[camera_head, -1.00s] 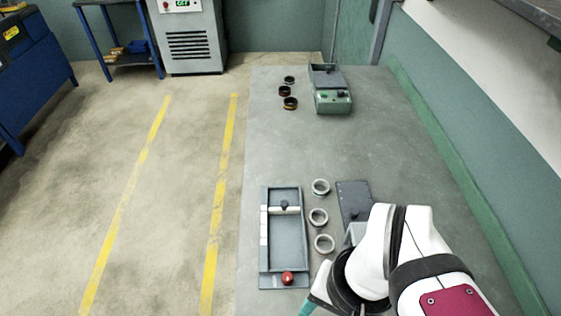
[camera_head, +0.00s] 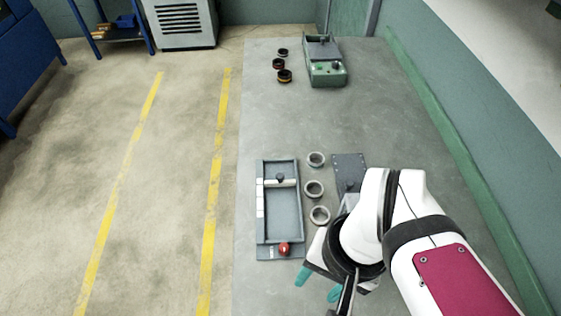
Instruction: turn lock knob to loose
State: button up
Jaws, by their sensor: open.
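A grey tray-like fixture (camera_head: 262,242) lies on the bench. A white crossbar (camera_head: 291,183) spans it and carries a small dark knob (camera_head: 280,177). A red ball-shaped knob (camera_head: 284,249) sits at its near end. No label shows which knob is the lock knob, and its setting is too small to read. My gripper (camera_head: 318,286), with two teal fingertips spread apart, is open and empty. It is in front and to the right of the red knob, apart from it in the picture. Its height above the bench is hard to tell.
A dark plate (camera_head: 346,164) is partly hidden by my arm. Farther back are a green machine (camera_head: 326,72) and three dark rings (camera_head: 284,76). The bench (camera_head: 300,120) between is clear.

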jog(key=shift+o, duration=0.4)
jog(key=shift+h, duration=0.4)
jog(key=w, duration=0.5)
jog(key=shift+w+a+f, duration=0.2)
jog(key=shift+a+f, duration=0.05)
jog(key=shift+a, duration=0.05)
jog(key=m+h, duration=0.1)
send_over(285, 246)
notch_tip(285, 246, down, 3)
notch_tip(285, 246, down, 16)
grip_shut()
